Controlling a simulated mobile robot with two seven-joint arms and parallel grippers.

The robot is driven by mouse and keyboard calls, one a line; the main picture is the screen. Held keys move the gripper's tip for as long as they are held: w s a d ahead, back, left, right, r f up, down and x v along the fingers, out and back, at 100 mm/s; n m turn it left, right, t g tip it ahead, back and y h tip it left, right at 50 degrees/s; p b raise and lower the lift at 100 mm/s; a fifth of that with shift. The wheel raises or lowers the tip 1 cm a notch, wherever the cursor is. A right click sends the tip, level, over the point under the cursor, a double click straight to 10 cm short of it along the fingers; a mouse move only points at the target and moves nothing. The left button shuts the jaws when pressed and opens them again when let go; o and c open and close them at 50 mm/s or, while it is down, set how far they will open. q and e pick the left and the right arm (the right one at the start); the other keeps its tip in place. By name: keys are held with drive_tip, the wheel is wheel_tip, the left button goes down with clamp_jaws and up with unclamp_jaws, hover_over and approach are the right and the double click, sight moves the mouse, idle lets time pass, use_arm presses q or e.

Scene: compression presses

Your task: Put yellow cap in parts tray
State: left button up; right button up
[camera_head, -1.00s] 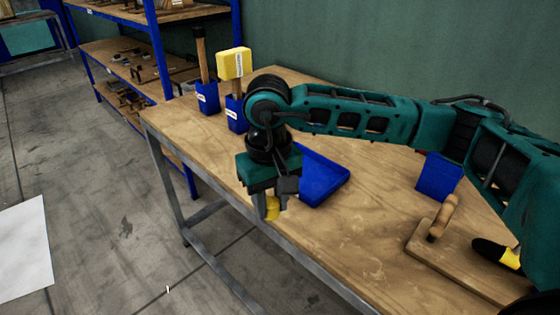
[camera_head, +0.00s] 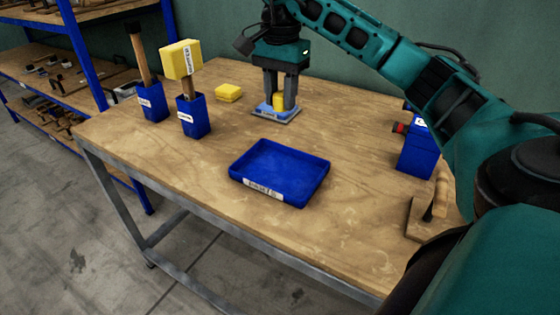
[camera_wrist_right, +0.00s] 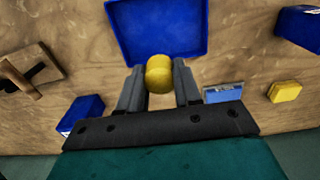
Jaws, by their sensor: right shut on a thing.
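The yellow cap (camera_head: 279,101) is a small rounded cylinder held between the fingers of my right gripper (camera_head: 282,100). It also shows in the wrist view (camera_wrist_right: 158,75), gripped between both fingers. My right gripper is over the back of the table, beyond the parts tray. The parts tray (camera_head: 251,176) is a shallow blue tray with a white label on its front, and it looks empty. In the wrist view the tray (camera_wrist_right: 120,30) lies at the top, just past the fingertips. My left gripper is not in view.
A blue-grey block (camera_head: 276,116) shows just below the fingertips. A yellow block (camera_head: 228,92) lies to its left. Two blue holders (camera_head: 153,103) (camera_head: 193,117) with mallets stand at left. A blue bin (camera_head: 415,148) and wooden float (camera_head: 422,225) are at right. Bare wood surrounds the tray.

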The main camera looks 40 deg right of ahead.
hover_over(280, 174)
wheel_tip(280, 174, down, 13)
drive_tip(key=shift+r+b, duration=0.2)
drive_tip(key=shift+b, duration=0.15)
drive_tip(key=shift+f, duration=0.5)
wheel_tip(280, 174, down, 4)
drive_tip(key=shift+f, duration=0.1)
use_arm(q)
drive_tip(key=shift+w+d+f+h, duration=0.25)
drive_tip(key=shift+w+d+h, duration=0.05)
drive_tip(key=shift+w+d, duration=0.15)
use_arm(e)
drive_tip(key=shift+f+b, duration=0.1)
drive_tip(key=shift+b, duration=0.25)
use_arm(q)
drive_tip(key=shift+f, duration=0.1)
use_arm(e)
drive_tip(key=o, duration=1)
